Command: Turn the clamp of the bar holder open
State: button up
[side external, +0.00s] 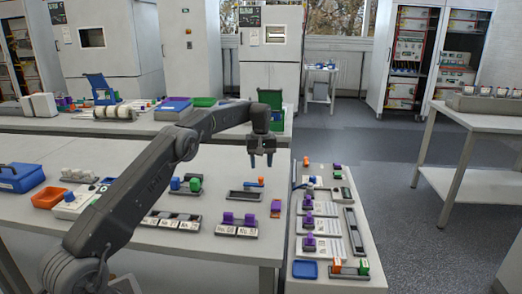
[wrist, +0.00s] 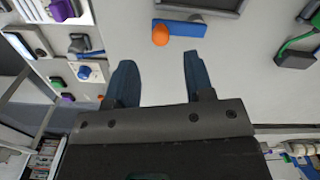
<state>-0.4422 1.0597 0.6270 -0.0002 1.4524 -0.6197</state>
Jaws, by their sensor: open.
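A dark, shallow bar holder (side external: 246,196) lies on the near bench below my gripper; in the wrist view only its edge (wrist: 200,8) shows at the top. Beside it is a flat blue clamp lever (wrist: 183,28) with a round orange knob (wrist: 160,35) at its left end. The knob (side external: 261,181) also shows small behind the holder in the side view. My gripper (side external: 262,160) points down above the bench, above and apart from the lever. In the wrist view its dark blue fingers (wrist: 158,70) are spread and empty, and the knob appears beyond the gap between them.
Right of the holder, a panel (side external: 325,268) carries purple-knobbed clamps and an orange and a green block. Nearer on the bench are labelled holders (side external: 236,231) with purple blocks. An orange bin (side external: 48,198) and a blue box (side external: 20,177) stand at left.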

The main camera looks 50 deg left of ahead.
aim_at(261, 177)
jog(key=shift+r, duration=2.95)
jog(key=s+d+r+m+t, duration=0.1)
jog(key=s+d+r+m, duration=0.25)
jog(key=d+r, duration=0.55)
jog(key=s+d+r+m+t, duration=0.2)
jog(key=s+d+r+m, duration=0.1)
jog(key=s+d+r, duration=0.6)
jog(key=s+d+f+m+t, duration=0.1)
jog(key=s+d+f+m, duration=0.1)
jog(key=s, duration=0.6)
jog(key=s+d+f+m, duration=0.1)
jog(key=s+d+f, duration=0.3)
jog(key=s+f, duration=0.2)
jog(key=s+d+f+m+t, duration=0.1)
jog(key=s+d+f+m, duration=0.1)
jog(key=s, duration=0.8)
jog(key=shift+s+d+f+m+t, duration=0.3)
jog(key=shift+s+d+f+m, duration=0.1)
jog(key=shift+f, duration=0.5)
